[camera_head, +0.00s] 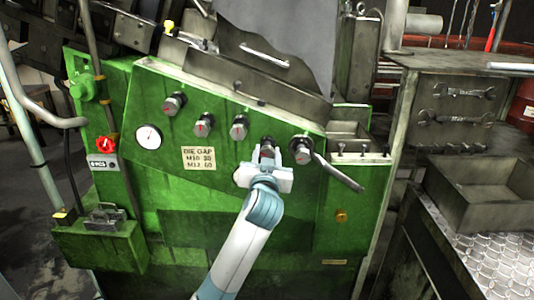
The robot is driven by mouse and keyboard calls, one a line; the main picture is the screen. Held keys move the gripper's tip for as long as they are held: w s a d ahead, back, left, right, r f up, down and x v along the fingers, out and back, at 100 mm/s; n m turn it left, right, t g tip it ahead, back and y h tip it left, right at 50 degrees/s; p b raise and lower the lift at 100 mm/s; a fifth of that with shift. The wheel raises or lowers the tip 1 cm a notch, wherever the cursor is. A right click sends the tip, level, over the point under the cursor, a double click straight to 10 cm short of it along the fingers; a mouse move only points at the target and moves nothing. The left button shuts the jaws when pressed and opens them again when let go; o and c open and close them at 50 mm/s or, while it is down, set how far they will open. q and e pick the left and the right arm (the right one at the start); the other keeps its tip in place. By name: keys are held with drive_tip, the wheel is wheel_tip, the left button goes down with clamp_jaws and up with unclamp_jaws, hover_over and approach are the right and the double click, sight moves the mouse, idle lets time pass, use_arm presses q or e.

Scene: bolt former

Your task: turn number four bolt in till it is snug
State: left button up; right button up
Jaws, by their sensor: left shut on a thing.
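A row of dark round bolts with light collars runs across the sloped green front of the machine (230,165). From the left, the first bolt (174,104), second bolt (203,124) and third bolt (239,127) stand clear. The fourth bolt (267,142) is partly hidden by my white left gripper (267,157), which is shut on it from the front. How deep this bolt sits cannot be told. My right gripper is out of view.
Just right of the gripper, a round fitting (302,146) has a grey lever (338,174) slanting down to the right. A gauge (149,136), a red knob (106,144) and a die gap label (199,158) are on the left. An empty metal bin (485,215) stands right.

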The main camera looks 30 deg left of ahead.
use_arm(q)
drive_tip(key=m+p, duration=0.3)
drive_tip(key=shift+r, duration=0.15)
drive_tip(key=m+p, duration=0.3)
drive_tip(key=shift+a+m+p, duration=0.1)
drive_tip(key=shift+m+p, duration=0.2)
drive_tip(key=m+p, duration=0.3)
drive_tip(key=m, duration=0.1)
drive_tip(key=shift+s+p, duration=0.1)
drive_tip(key=shift+p, duration=0.25)
drive_tip(key=shift+m+p, duration=0.9)
drive_tip(key=shift+m, duration=0.4)
drive_tip(key=o, duration=1.1)
drive_tip(key=shift+c, duration=0.2)
